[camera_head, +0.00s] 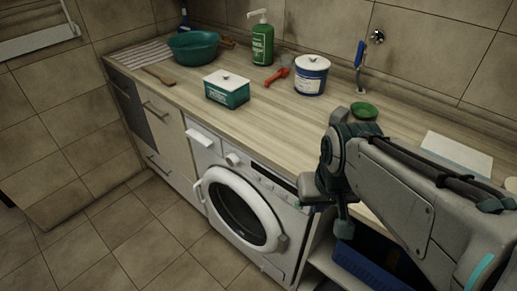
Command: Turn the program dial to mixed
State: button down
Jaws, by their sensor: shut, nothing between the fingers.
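The white washing machine (264,257) stands under the wooden counter with its round door shut. The program dial appears as a small white round knob (233,160) on its upper front panel, between the detergent drawer (205,140) and a dark display strip. The markings around the dial are too small to read, so I cannot tell its setting. My gripper (311,194) is to the right of the dial, near the counter's front edge and the right end of the panel. It is shut and empty, apart from the dial. My arm hides part of the counter on the right.
On the counter are a teal basin (193,47), a teal box (227,91), a green bottle (262,45), a blue and white tub (311,78), a red tool (277,76) and a green dish (364,110). A blue crate (365,266) sits lower right. The floor before the machine is clear.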

aim_at(232, 159)
jog(key=z, duration=0.55)
jog(key=k, duration=1.25)
jog(key=z, duration=0.05)
jog(key=i, duration=0.4)
jog(key=u, duration=0.95)
jog(key=i, duration=1)
jog(key=z, duration=0.05)
